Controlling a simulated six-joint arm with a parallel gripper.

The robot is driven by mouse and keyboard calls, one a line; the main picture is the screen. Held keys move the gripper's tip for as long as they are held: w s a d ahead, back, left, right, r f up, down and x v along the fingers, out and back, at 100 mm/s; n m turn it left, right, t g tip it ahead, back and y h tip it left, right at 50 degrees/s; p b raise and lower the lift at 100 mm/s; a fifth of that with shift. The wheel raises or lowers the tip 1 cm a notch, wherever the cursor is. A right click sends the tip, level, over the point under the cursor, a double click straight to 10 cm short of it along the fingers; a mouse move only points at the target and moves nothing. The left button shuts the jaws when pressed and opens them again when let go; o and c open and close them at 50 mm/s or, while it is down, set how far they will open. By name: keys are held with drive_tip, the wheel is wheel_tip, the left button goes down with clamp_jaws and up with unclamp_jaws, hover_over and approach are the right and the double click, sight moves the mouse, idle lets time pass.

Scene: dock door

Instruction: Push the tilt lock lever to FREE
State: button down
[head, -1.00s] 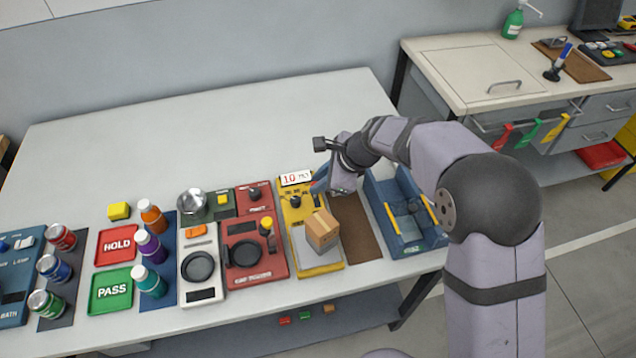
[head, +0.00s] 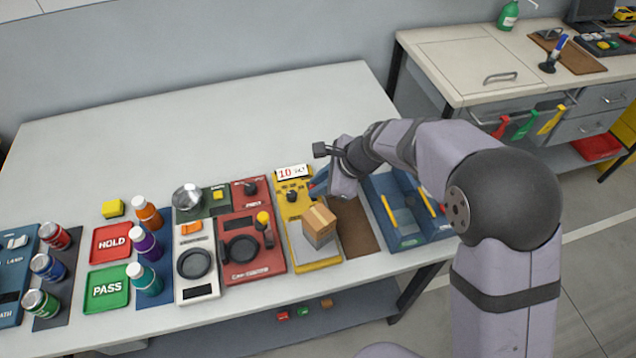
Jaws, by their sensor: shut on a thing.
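The yellow unit (head: 281,209) stands near the table's front edge, with a display (head: 293,171) reading 10 and a black knob (head: 291,197) in its upper half. A brown carton (head: 319,226) sits on its lower part. My gripper (head: 316,189) reaches in from the right, low over the unit's upper right corner beside the knob. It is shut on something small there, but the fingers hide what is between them. I cannot make out the tilt lock lever or its FREE mark; the small labels are unreadable.
A blue cradle with yellow rails (head: 402,222) stands to the right, past a brown mat (head: 352,228). A red unit (head: 237,228) with a black and a yellow-topped control is close on the left. The back of the table is clear.

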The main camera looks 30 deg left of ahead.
drive_tip(key=shift+s+d+f, duration=0.4)
drive_tip(key=shift+s+f, duration=0.1)
drive_tip(key=shift+f, duration=0.1)
drive_tip(key=c, duration=1.7)
unclamp_jaws()
drive_tip(key=shift+d, duration=0.1)
drive_tip(key=shift+o, duration=0.2)
drive_tip(key=shift+r, duration=0.1)
drive_tip(key=shift+w+r, duration=0.1)
drive_tip(key=shift+r, duration=0.45)
drive_tip(key=b+v, duration=0.1)
drive_tip(key=v, duration=0.5)
drive_tip(key=shift+d, duration=0.2)
drive_tip(key=shift+w+r, duration=0.1)
drive_tip(key=shift+r, duration=0.05)
